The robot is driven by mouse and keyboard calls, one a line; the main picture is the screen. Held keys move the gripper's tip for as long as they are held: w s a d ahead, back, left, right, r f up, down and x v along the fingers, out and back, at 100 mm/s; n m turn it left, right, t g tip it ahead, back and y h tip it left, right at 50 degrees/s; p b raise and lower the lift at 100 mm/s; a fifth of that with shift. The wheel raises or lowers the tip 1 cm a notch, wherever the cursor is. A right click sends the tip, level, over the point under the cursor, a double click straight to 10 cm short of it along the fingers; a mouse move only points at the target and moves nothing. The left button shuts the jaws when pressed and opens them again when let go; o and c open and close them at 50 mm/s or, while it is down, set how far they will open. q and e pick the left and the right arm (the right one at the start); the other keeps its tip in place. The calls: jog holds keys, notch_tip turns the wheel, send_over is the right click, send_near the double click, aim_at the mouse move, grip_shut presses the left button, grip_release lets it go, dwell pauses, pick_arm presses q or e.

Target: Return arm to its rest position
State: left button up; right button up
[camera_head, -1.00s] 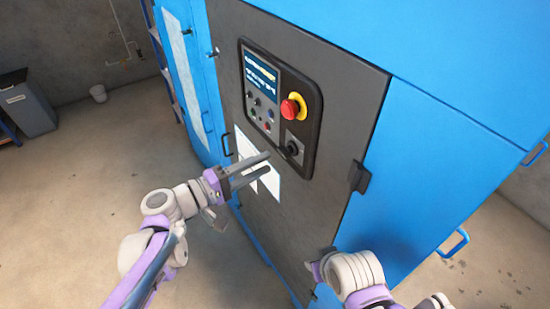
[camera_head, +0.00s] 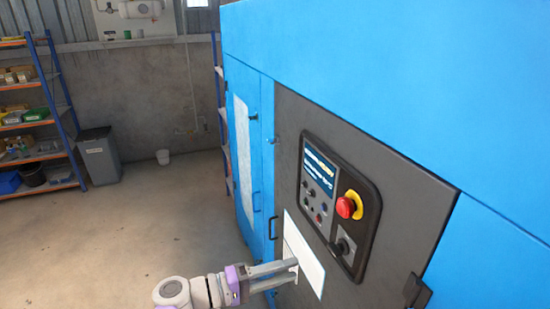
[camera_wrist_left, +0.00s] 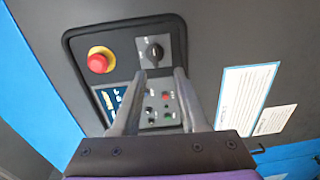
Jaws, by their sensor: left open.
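My left gripper (camera_head: 296,270) reaches in from the bottom of the head view, its two fingers apart with nothing between them. Its tips overlap the white sheet on the dark cabinet door, below and left of the control panel (camera_head: 316,222). Whether they touch the door cannot be told. In the left wrist view the open fingers (camera_wrist_left: 160,73) point at the panel, with the black rotary switch (camera_wrist_left: 153,52) just beyond the tips. The red emergency stop button (camera_head: 346,207) on its yellow ring also shows in the wrist view (camera_wrist_left: 98,62). My right gripper is out of view.
The blue machine cabinet (camera_head: 390,70) fills the right side. A white sheet (camera_head: 304,256) is on its door, beside a handle (camera_head: 273,227). Shelving (camera_head: 38,110) and a grey bin (camera_head: 98,158) stand at the far left. The concrete floor (camera_head: 130,240) left of the cabinet is clear.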

pick_arm(q)
jog(key=s+a+f+m+g+y, duration=0.1)
jog(key=s+a+f+y, duration=0.2)
jog(key=s+f+y, duration=0.15)
jog(key=s+a+f+m+y, duration=0.1)
jog(key=s+a+f+y, duration=0.1)
jog(key=s+f+y, duration=0.3)
jog(key=s+a+f+m+y, duration=0.1)
jog(key=s+a+f+y, duration=0.2)
jog(key=a, duration=0.4)
jog(key=s+a+f+y, duration=0.3)
jog(key=a+f+y, duration=0.1)
jog(key=a, duration=0.4)
jog(key=shift+s+a+f+m, duration=0.2)
jog(key=shift+f+m, duration=0.2)
jog(key=shift+f, duration=0.3)
